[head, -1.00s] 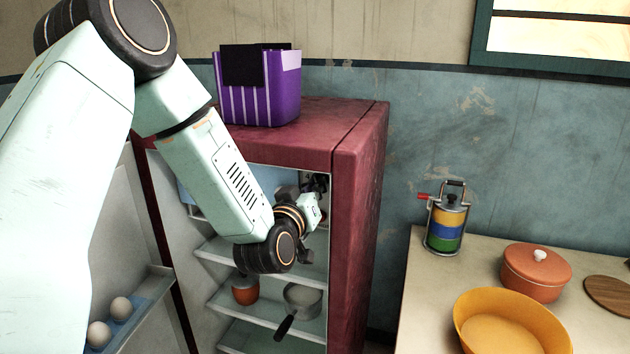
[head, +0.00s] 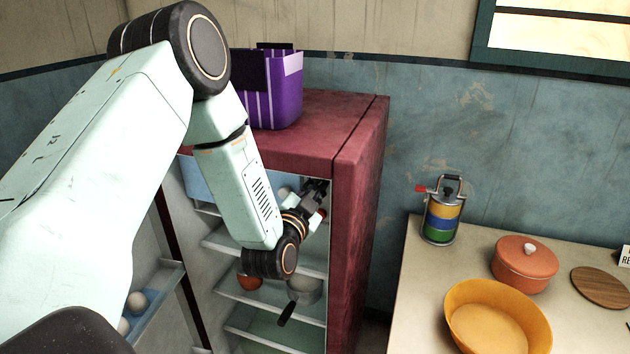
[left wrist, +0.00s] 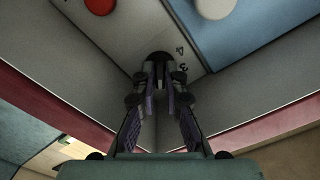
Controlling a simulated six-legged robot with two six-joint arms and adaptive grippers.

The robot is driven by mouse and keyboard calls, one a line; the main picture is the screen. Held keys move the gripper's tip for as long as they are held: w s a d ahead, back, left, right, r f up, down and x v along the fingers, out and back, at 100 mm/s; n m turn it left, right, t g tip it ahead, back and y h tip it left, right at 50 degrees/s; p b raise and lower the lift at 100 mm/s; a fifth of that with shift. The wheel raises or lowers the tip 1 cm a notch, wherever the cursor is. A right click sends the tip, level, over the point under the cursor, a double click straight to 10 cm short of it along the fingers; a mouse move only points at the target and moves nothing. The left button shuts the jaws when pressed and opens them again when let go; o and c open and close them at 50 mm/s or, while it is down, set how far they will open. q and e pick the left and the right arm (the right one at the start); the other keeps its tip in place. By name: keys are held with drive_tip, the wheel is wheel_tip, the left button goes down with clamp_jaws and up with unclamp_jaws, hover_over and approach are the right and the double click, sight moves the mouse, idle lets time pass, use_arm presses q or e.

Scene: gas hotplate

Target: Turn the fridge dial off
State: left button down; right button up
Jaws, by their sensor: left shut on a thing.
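The maroon fridge (head: 360,200) stands open. The dark round dial (left wrist: 160,59) is on a pale panel inside it, with the numbers 3 and 4 beside it in the left wrist view. My left gripper (head: 318,187) reaches into the top of the fridge. In the left wrist view the fingers (left wrist: 161,80) are close together and shut on the dial, hiding much of it. The dial's pointer cannot be made out. My right gripper is not in view.
Fridge shelves hold an orange pot (head: 249,282) and a grey pan (head: 304,290) below my arm. A purple basket (head: 275,92) stands on top. On the right, the counter (head: 412,285) holds a yellow bowl (head: 497,325), a red pot (head: 525,265) and a striped canister (head: 441,215).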

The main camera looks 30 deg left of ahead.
use_arm(q)
drive_tip(key=m+p, duration=0.1)
drive_tip(key=m, duration=0.1)
drive_tip(key=m+p, duration=0.2)
drive_tip(key=r+m+p, duration=0.1)
drive_tip(key=m, duration=0.1)
drive_tip(key=shift+w+m+p, duration=0.1)
drive_tip(key=shift+m+p, duration=0.2)
drive_tip(key=shift+p, duration=0.1)
drive_tip(key=shift+f+m+p, duration=0.15)
drive_tip(key=shift+m+p, duration=1.15)
drive_tip(key=shift+m, duration=0.6)
drive_tip(key=shift+f+m, duration=0.1)
drive_tip(key=shift+m, duration=0.2)
drive_tip(key=c, duration=1.4)
unclamp_jaws()
drive_tip(key=shift+d+f, duration=0.1)
drive_tip(key=shift+s, duration=0.3)
drive_tip(key=v, duration=1.1)
drive_tip(key=shift+s+f, duration=0.1)
drive_tip(key=shift+s, duration=0.15)
